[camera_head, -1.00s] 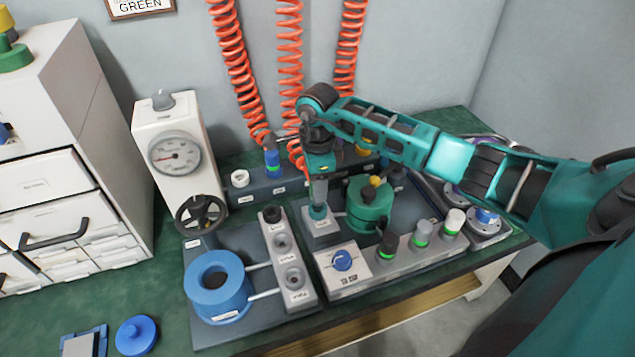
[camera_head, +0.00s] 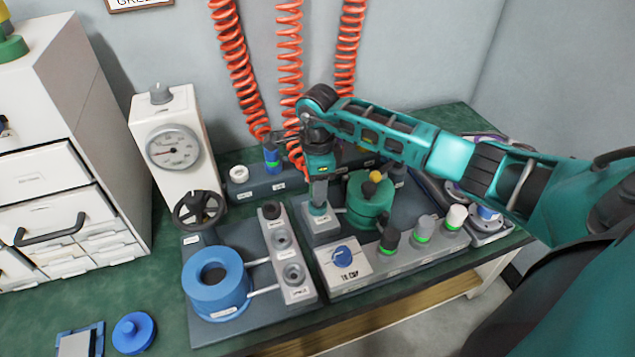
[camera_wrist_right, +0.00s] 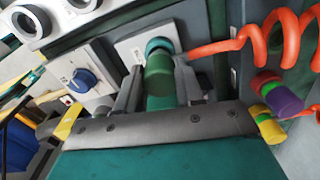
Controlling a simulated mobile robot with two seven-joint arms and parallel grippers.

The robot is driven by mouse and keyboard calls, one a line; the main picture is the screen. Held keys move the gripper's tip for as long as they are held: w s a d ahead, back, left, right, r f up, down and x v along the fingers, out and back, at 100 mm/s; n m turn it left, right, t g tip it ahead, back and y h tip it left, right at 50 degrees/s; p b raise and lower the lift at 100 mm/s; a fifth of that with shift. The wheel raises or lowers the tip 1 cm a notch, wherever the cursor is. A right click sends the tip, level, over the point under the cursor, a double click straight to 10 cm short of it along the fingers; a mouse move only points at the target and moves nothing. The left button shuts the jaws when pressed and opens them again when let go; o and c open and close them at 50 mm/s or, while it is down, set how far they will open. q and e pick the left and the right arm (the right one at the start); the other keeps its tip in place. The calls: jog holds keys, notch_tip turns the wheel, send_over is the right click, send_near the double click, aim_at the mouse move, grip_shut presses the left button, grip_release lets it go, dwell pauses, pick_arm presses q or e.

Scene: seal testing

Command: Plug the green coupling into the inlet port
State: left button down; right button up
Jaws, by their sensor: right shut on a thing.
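My right gripper (camera_head: 318,200) points straight down over a light grey block with a port (camera_head: 322,230), left of the green vessel (camera_head: 370,200). In the right wrist view my right gripper (camera_wrist_right: 158,95) is shut on the green coupling (camera_wrist_right: 158,82), one finger on each side. The coupling's far end meets a teal ring (camera_wrist_right: 160,46) on the pale port block (camera_wrist_right: 130,47). The two look in line and touching, but I cannot tell how deep the coupling sits. My left gripper is not in view.
A knob panel (camera_head: 343,262) and several capped posts stand in front of the port. A blue ring-shaped vessel (camera_head: 215,285) and gauge (camera_head: 172,148) are to the left. Orange coiled hoses (camera_head: 290,75) hang behind.

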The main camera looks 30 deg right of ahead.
jog(key=shift+f+b, duration=0.45)
jog(key=shift+f, duration=0.15)
jog(key=o, duration=1.2)
jog(key=shift+c, duration=0.2)
notch_tip(320, 180, up, 13)
jog(key=p, duration=0.2)
